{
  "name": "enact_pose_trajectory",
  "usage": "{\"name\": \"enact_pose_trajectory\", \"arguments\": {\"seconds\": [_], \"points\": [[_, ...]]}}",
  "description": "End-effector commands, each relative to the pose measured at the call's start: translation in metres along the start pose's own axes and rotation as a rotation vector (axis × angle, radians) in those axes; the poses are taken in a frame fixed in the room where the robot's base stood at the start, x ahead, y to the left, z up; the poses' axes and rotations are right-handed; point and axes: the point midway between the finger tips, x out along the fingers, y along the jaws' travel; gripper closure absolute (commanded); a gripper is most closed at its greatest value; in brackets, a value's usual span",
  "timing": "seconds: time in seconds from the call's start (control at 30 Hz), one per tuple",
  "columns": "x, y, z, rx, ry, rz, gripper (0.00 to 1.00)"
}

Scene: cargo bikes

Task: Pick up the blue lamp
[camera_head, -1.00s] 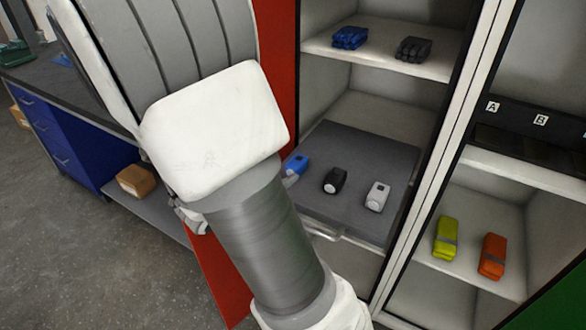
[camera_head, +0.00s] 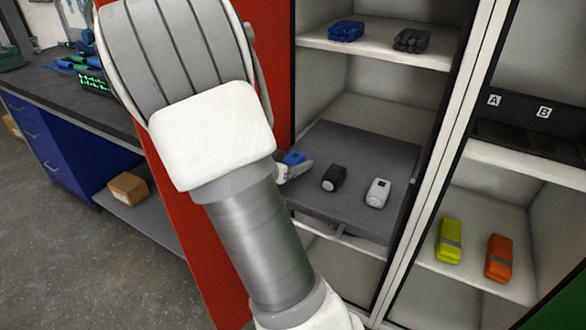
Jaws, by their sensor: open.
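The blue lamp (camera_head: 294,158) lies at the left end of a row of lamps on the pulled-out grey shelf (camera_head: 345,212). It is partly hidden by my gripper (camera_head: 300,170), whose light fingers show at the lamp's near side. Most of the gripper is hidden behind my arm. It is open; I cannot tell whether the fingers are around the lamp or only beside it.
A black lamp (camera_head: 334,178) and a white lamp (camera_head: 377,193) stand to the right on the same shelf. The red cabinet door (camera_head: 272,60) is close on the left. Blue gloves (camera_head: 346,31) and dark gloves (camera_head: 411,41) lie on the shelf above.

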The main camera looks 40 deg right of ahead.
Motion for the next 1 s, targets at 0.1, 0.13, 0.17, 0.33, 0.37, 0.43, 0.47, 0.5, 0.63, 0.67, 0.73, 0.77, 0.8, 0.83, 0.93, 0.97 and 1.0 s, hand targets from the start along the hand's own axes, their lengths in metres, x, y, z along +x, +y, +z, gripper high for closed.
{"name": "enact_pose_trajectory", "arguments": {"seconds": [0.1, 0.13, 0.17, 0.33, 0.37, 0.43, 0.47, 0.5, 0.63, 0.67, 0.73, 0.77, 0.8, 0.83, 0.93, 0.97, 1.0], "points": [[-0.0007, -0.0001, -0.0008, 0.0, 0.0, 0.0, 0.15], [-0.0007, -0.0001, -0.0008, 0.0, 0.0, 0.0, 0.15], [-0.0008, -0.0001, -0.0008, 0.0, 0.0, 0.0, 0.19], [-0.001, -0.0001, -0.0006, 0.0, 0.0, 0.0, 0.49], [-0.001, -0.0001, -0.0006, 0.0, 0.0, 0.0, 0.55], [-0.001, -0.0001, -0.0006, 0.0, 0.0, 0.0, 0.67], [-0.001, -0.0001, -0.0006, 0.0, 0.0, 0.0, 0.73], [-0.001, -0.0001, -0.0006, 0.0, 0.0, 0.0, 0.8], [-0.0011, -0.0001, -0.0005, 0.0, 0.0, 0.0, 1.0], [-0.0011, -0.0001, -0.0005, 0.0, 0.0, 0.0, 1.0], [-0.0011, -0.0001, -0.0007, 0.0, 0.0, 0.0, 1.0], [-0.0011, -0.0001, -0.0007, 0.0, 0.0, 0.0, 1.0], [-0.0011, -0.0001, -0.0007, 0.0, 0.0, 0.0, 1.0], [-0.0011, -0.0001, -0.0007, 0.0, 0.0, 0.0, 1.0], [-0.0017, -0.0001, -0.0021, 0.0, 0.0, 0.0, 1.0], [-0.0021, -0.0002, -0.0031, 0.0, 0.0, 0.0, 1.0], [-0.0028, -0.0002, -0.0049, 0.001, 0.0, 0.0, 1.0]]}}
